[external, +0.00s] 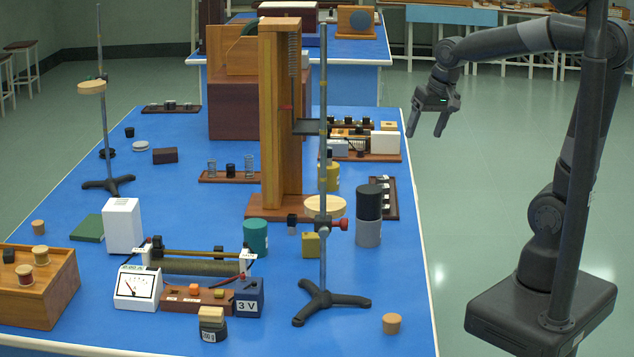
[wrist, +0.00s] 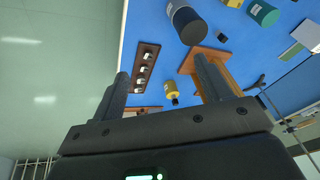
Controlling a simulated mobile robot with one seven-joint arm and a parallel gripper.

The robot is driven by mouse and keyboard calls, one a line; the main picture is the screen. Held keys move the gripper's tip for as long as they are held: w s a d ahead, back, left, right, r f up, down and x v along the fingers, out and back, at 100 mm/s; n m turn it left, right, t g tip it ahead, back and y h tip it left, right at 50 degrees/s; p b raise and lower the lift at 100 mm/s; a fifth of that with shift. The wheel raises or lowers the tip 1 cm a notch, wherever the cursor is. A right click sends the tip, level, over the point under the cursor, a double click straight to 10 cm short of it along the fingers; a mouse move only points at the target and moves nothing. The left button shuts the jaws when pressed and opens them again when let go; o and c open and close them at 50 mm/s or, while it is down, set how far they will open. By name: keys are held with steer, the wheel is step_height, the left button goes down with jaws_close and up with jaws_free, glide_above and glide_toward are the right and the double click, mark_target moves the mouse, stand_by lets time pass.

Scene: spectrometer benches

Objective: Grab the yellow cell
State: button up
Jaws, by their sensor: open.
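A yellow cylinder (external: 333,178), which looks like the yellow cell, stands on the blue bench behind the metal rod stand, partly hidden by its rod. In the wrist view the yellow cylinder (wrist: 172,89) has a dark end and shows between my fingers, well beyond them. A yellow block (external: 311,245) sits nearer the front of the bench. My gripper (external: 425,131) is open and empty, raised in the air to the right of the bench's right edge. It also shows in the wrist view (wrist: 163,72), with nothing between its fingers.
A tall wooden column (external: 281,120) stands left of the yellow cylinder. The rod stand (external: 323,270), a black-and-grey cylinder (external: 368,230) and a rack of small items (external: 382,203) are close by. A teal cylinder (external: 255,238) stands farther left.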

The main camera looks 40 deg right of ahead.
steer(key=w+a+f+m+g, duration=0.2)
steer(key=w+a+f, duration=0.4)
steer(key=w+a, duration=0.4)
steer(key=m+g, duration=0.2)
steer(key=m, duration=0.1)
glide_above(312, 234)
steer(key=shift+h, duration=0.4)
steer(key=f, duration=1.2)
steer(key=shift+s+a, duration=0.1)
steer(key=shift+s, duration=0.2)
steer(key=shift+a+f, duration=0.15)
steer(key=shift+f, duration=0.2)
step_height(312, 234, down, 5)
steer(key=shift+r, duration=0.15)
steer(key=shift+w+f, duration=0.15)
steer(key=shift+f, duration=1.3)
steer(key=shift+w+f, duration=0.1)
steer(key=shift+f, duration=1.35)
steer(key=shift+c, duration=0.5)
steer(key=c, duration=1)
